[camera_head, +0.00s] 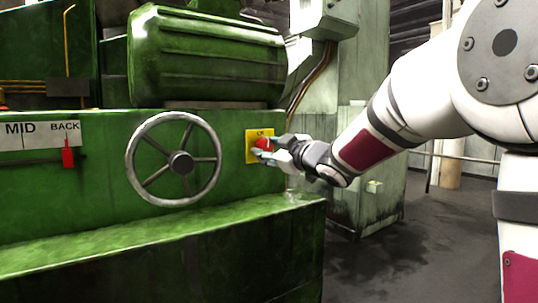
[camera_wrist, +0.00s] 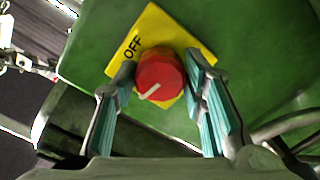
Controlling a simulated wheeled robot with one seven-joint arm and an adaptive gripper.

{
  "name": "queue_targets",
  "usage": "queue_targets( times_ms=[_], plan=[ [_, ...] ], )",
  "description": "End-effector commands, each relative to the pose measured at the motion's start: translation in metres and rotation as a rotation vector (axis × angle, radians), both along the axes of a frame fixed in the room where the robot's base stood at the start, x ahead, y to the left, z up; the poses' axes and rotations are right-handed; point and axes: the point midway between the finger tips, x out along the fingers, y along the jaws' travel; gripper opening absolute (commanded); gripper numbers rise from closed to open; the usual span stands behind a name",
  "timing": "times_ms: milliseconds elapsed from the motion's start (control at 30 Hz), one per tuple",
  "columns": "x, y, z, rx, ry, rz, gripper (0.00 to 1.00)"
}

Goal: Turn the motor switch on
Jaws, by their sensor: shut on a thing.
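The motor switch is a round red knob (camera_head: 263,143) on a yellow plate (camera_head: 250,154), fixed to the right end of the green machine body. In the wrist view the red knob (camera_wrist: 160,72) has a white pointer line towards the lower left. The yellow plate (camera_wrist: 152,24) there reads OFF at its upper left. In the head view small lettering at the plate's top is hard to read. My gripper (camera_head: 266,146) has its fingers on either side of the knob and is shut on it. In the wrist view the teal finger pads flank the knob and hide parts of the plate.
A grey handwheel (camera_head: 180,163) stands left of the switch. A green ribbed motor (camera_head: 208,55) sits above it. A green ledge (camera_head: 150,243) juts out below. Open floor (camera_head: 400,260) lies to the right.

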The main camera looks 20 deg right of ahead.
Motion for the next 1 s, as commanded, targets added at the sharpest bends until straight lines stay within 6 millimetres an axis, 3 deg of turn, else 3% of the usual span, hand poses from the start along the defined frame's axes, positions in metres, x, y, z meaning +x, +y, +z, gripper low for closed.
queue_targets(
  times_ms=[333, 867, 900, 967, 1000],
  plan=[
    [-0.0002, 0.0002, -0.0006, -0.122, -0.039, 0.001, 0.11],
    [-0.0001, 0.0004, -0.0002, -0.142, -0.045, 0.002, 0.11],
    [-0.0001, 0.0004, -0.0002, -0.141, -0.045, 0.002, 0.47],
    [-0.0001, 0.0004, -0.0002, -0.141, -0.045, 0.002, 0.59],
    [-0.0001, 0.0003, -0.0001, -0.141, -0.045, 0.001, 0.59]
  ],
)
